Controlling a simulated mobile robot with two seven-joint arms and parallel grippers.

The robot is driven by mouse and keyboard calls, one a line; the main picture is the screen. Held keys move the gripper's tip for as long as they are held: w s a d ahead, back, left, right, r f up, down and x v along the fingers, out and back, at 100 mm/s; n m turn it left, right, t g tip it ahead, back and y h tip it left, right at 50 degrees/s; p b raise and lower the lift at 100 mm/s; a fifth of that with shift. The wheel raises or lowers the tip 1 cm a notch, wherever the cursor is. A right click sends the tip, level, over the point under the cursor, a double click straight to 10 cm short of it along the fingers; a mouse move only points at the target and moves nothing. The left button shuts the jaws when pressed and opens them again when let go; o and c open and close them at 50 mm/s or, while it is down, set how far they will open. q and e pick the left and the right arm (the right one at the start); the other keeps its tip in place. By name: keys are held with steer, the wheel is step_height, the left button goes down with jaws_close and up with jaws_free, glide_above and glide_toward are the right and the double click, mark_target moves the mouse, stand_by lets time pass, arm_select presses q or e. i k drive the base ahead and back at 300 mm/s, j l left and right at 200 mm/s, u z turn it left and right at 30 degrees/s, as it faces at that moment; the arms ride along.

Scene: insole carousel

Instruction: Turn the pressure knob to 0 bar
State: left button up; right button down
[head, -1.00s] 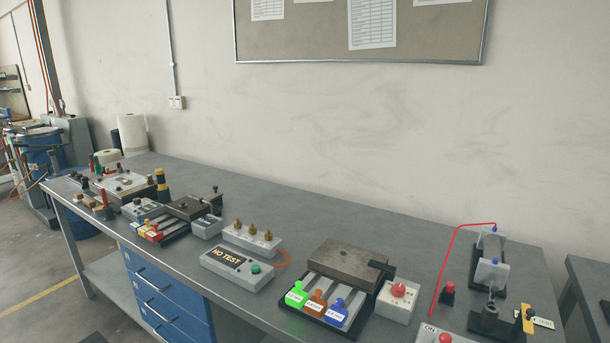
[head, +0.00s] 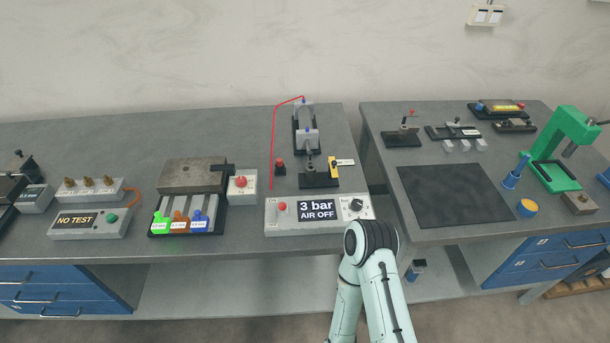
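The pressure unit (head: 287,222) is a light grey box at the front edge of the left bench. Its dark display (head: 318,210) reads "3 bar AIR OFF". The black pressure knob (head: 356,204) is on the right end of its top face. A red button (head: 282,206) is on its left end. One of my arms rises from the bottom of the head view, its dark joint just in front of the knob end of the unit. No gripper shows in the head view.
A cylinder fixture (head: 308,140) with a red air hose stands behind the unit. Left of it are a red-button box (head: 243,186), a tray with coloured tabs (head: 158,232) and a "NO TEST" box (head: 90,232). A gap separates the right bench (head: 440,236), which bears a black mat (head: 455,194).

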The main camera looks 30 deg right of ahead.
mark_target(356, 205)
steer(key=z, duration=1.15)
steer(key=k+l, duration=0.05)
